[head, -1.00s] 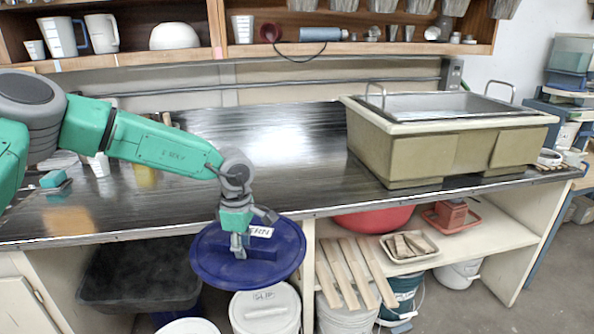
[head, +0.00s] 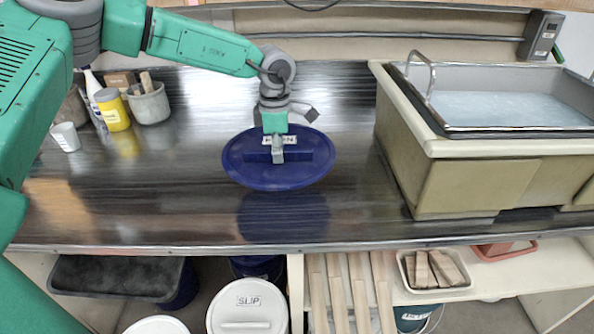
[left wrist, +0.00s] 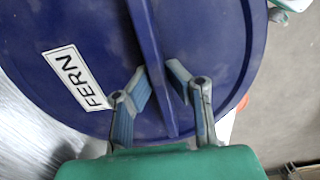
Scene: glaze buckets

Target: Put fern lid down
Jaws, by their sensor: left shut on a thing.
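The fern lid (head: 245,172) is a round, dark blue lid with a raised bar across it and a white label. The label reads FERN in the left wrist view (left wrist: 75,78). My left gripper (head: 278,156) is shut on the lid's bar, and in the left wrist view its two fingers (left wrist: 160,92) sit on either side of that bar. In the head view the lid is over the dark countertop (head: 180,200), roughly level, with its reflection below it. It looks held a little above the surface. My right gripper is not in view.
A large sink basin (head: 430,180) stands at the right. A grey pot (head: 150,105), a yellow jar (head: 112,110) and a white cup (head: 66,137) stand at the left. A SLIP bucket (head: 247,308) and wooden slats are below. The counter around the lid is clear.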

